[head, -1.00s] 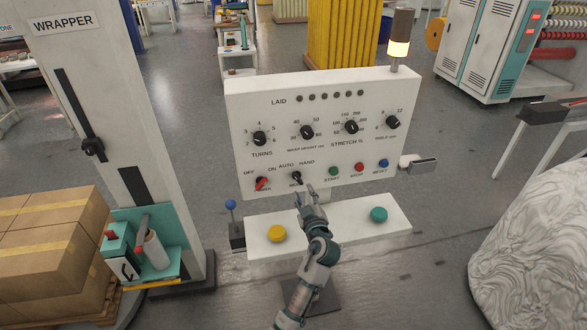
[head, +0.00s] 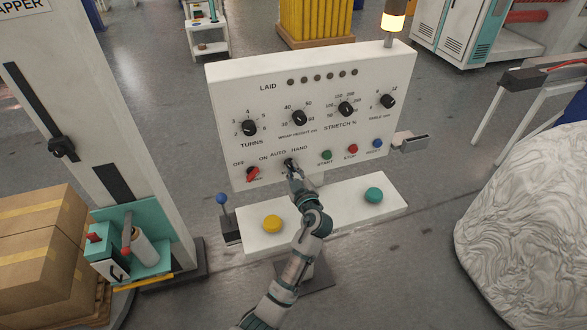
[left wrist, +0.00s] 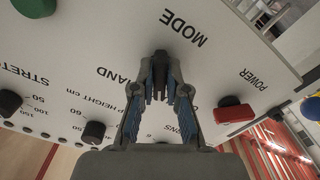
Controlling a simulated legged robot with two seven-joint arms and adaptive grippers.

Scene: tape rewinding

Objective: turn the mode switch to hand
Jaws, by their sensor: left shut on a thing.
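The mode switch is a small black knob (head: 288,162) low on the white control panel (head: 225,105), under the labels AUTO and HAND. It also shows in the left wrist view (left wrist: 160,68) below the word MODE. My left gripper (head: 292,171) reaches up to it from below. In the left wrist view its two fingers (left wrist: 160,90) are closed on the knob from both sides. The fingers hide part of the knob and the AUTO label, so I cannot tell which way it points. My right gripper is not in view.
The red power switch (head: 253,174) sits just left of the mode switch. Green (head: 326,155), red (head: 352,149) and blue (head: 377,143) buttons are to its right. Below, a white shelf (head: 322,210) carries a yellow button (head: 271,222) and a teal button (head: 373,194).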

